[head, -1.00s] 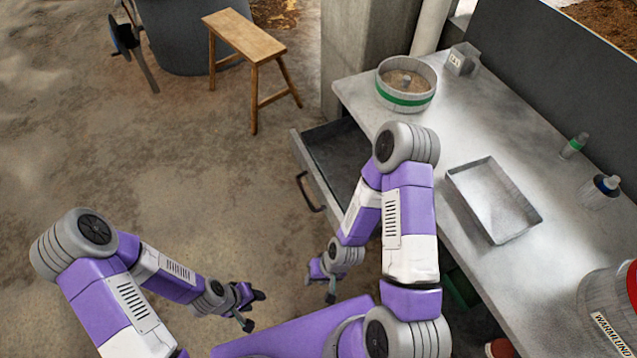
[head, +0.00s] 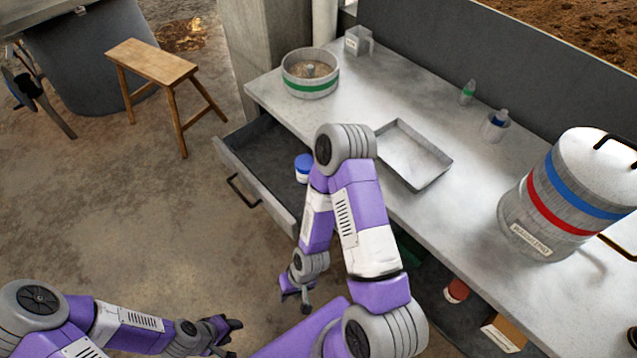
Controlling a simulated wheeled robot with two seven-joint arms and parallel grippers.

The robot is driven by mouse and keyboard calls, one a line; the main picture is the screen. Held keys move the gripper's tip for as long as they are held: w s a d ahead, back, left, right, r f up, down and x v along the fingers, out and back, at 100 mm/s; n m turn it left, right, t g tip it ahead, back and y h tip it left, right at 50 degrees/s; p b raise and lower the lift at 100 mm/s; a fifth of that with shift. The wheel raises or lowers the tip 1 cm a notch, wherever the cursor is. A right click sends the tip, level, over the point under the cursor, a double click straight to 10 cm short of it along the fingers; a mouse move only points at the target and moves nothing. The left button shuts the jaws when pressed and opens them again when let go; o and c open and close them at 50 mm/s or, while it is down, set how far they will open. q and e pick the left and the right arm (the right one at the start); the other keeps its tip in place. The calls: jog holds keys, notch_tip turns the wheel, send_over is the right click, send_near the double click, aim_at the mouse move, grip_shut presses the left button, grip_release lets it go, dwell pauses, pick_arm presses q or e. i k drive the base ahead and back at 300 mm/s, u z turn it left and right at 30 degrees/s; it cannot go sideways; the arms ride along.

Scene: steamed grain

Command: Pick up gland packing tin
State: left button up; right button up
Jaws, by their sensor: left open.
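A small round tin with a blue lid (head: 303,161) stands in the open drawer, partly hidden by my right arm. I cannot read a label on it, so I cannot tell if it is the gland packing tin. My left gripper (head: 230,337) is open and empty, low over the floor at the bottom of the view. My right gripper (head: 296,296) hangs below the drawer front, apart from the tin. Its jaw opening is not clear.
The counter (head: 440,220) holds a round sieve (head: 310,80), a metal tray (head: 412,155), small bottles and a large striped canister (head: 570,195). The drawer (head: 262,185) juts out. A red-topped container (head: 456,290) sits below the counter. A wooden stool (head: 152,64) stands on open floor.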

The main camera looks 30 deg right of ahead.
aim_at(304, 162)
jog(key=u, duration=0.05)
jog(key=k, duration=0.2)
jog(key=z, duration=2.25)
jog(key=k, duration=0.65)
jog(key=u, duration=0.95)
jog(key=i, duration=1)
jog(key=z, duration=0.05)
jog(key=k, duration=0.55)
jog(key=u, duration=1.6)
jog(key=i, duration=2.3)
